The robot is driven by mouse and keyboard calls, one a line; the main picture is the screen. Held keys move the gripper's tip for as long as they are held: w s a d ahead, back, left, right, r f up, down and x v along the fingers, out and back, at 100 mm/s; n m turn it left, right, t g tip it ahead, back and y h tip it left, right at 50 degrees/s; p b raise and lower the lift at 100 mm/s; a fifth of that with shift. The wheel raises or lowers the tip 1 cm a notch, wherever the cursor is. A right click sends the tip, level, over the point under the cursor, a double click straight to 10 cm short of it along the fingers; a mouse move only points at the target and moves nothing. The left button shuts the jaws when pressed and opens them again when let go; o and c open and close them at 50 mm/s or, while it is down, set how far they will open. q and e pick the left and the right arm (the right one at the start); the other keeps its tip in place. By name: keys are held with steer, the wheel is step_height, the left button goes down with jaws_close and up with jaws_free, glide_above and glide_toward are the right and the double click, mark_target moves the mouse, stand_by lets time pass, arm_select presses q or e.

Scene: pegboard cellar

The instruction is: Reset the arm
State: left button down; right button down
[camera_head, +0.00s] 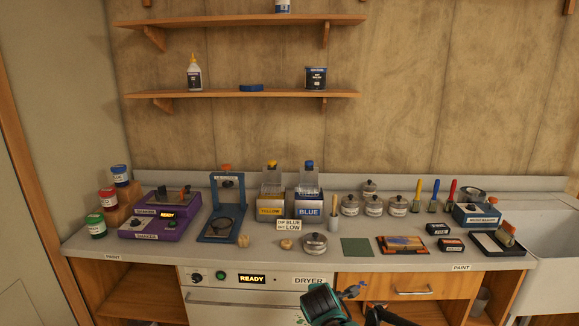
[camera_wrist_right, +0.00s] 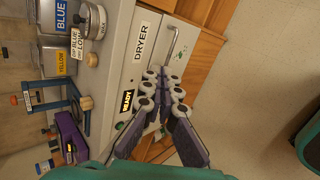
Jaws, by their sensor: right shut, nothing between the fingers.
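My right gripper (camera_head: 354,291) shows at the bottom of the head view, in front of the counter's cabinet fronts. In the right wrist view the gripper (camera_wrist_right: 160,75) has its fingertips together with nothing between them. It is in front of the dryer (camera_wrist_right: 142,45) and touches no object that I can make out. The dryer also shows in the head view (camera_head: 310,290), with a lit READY display. My left gripper is in neither view.
The counter (camera_head: 290,262) holds a purple shaker (camera_head: 150,227), a blue stand (camera_head: 228,190), a yellow bin (camera_head: 270,208), a blue bin (camera_head: 308,207) and several lidded jars. A sink (camera_head: 550,245) is at the right. Open floor (camera_wrist_right: 265,70) shows in the wrist view.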

steer(key=s+d+m+g, duration=0.1)
steer(key=s+d+m, duration=0.3)
steer(key=s+m, duration=0.5)
steer(key=s+d+f+m+g+y, duration=0.1)
steer(key=s+d+m, duration=0.4)
steer(key=s, duration=1.3)
steer(key=m, duration=0.4)
steer(key=shift+s+d, duration=0.2)
steer(key=shift+s, duration=0.1)
